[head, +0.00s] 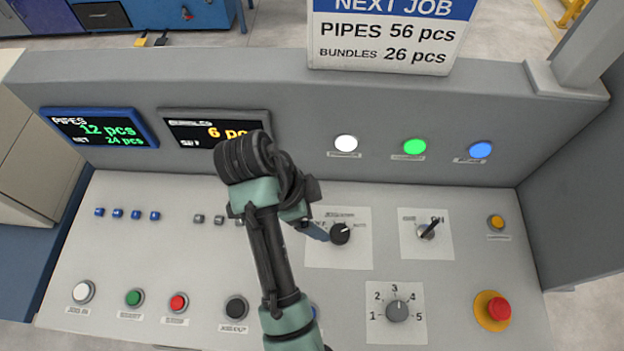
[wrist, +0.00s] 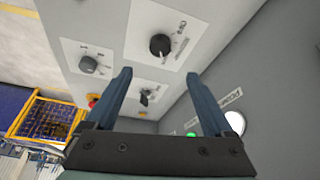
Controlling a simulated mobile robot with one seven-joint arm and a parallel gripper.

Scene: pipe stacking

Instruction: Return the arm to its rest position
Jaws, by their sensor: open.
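My gripper (wrist: 160,88) is open and empty, its two blue fingers spread apart in the wrist view. In the head view my arm reaches up over the control panel (head: 150,255), and the gripper (head: 317,232) is mostly hidden behind the wrist. A finger shows close to the left of a black rotary knob (head: 341,233). I cannot tell whether it touches the knob. In the wrist view this knob (wrist: 160,46) appears beyond the fingertips, apart from them.
A switch (head: 428,229), a numbered dial (head: 397,310) and a red emergency button (head: 498,308) lie right of the arm. Two displays (head: 100,128) and several lamps (head: 414,147) line the raised back panel. A sign (head: 390,35) stands above it. Push buttons (head: 135,297) line the front left.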

